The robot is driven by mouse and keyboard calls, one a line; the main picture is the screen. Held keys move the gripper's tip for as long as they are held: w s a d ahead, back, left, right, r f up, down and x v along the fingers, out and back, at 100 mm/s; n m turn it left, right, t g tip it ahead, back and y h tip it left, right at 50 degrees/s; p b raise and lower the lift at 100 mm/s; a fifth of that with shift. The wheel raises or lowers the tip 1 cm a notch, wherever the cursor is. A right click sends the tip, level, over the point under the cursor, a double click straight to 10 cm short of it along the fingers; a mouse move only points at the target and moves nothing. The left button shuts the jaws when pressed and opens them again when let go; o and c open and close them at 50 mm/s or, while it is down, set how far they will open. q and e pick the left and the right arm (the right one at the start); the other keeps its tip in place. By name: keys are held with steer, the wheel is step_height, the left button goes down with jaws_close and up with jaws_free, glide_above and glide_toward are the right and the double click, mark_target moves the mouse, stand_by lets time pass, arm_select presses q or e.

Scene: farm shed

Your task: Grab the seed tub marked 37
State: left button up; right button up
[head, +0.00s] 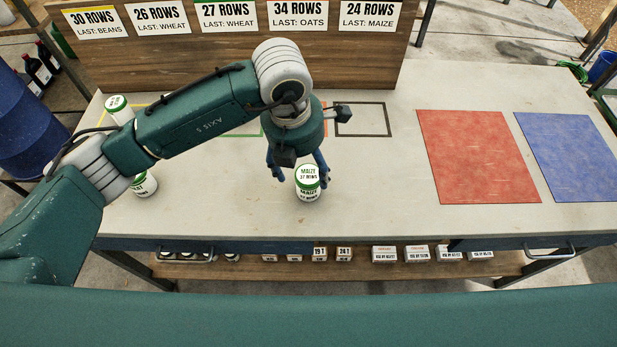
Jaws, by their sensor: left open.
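The seed tub marked "MAIZE 37 ROWS" (309,187) stands upright on the workbench (380,215), near the middle. It is white with a green band and a labelled lid. My left gripper (297,172) is open and points down at the tub. Its fingers show at the tub's left and behind its upper right; I cannot tell whether they touch it. My right gripper is not in view.
Two other white and green tubs stand at the left, one at the back (117,108) and one partly hidden by my arm (145,185). A red mat (477,155) and a blue mat (575,155) lie at the right. A sign board (200,62) stands behind.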

mark_target(308, 174)
arm_select(q)
steer(key=shift+w+f, duration=0.15)
steer(key=shift+f, duration=0.25)
steer(key=shift+w+d+f+p, duration=0.1)
steer(key=shift+w+f+p, duration=0.05)
steer(key=shift+f+p, duration=0.15)
steer(key=f, duration=0.1)
steer(key=f+p, duration=0.1)
steer(key=f, duration=0.1)
steer(key=f+p, duration=0.1)
steer(key=shift+w+d+f, duration=0.15)
steer(key=shift+w+d, duration=0.15)
steer(key=shift+f, duration=0.15)
steer(key=c, duration=1.3)
steer(key=shift+c, duration=0.2)
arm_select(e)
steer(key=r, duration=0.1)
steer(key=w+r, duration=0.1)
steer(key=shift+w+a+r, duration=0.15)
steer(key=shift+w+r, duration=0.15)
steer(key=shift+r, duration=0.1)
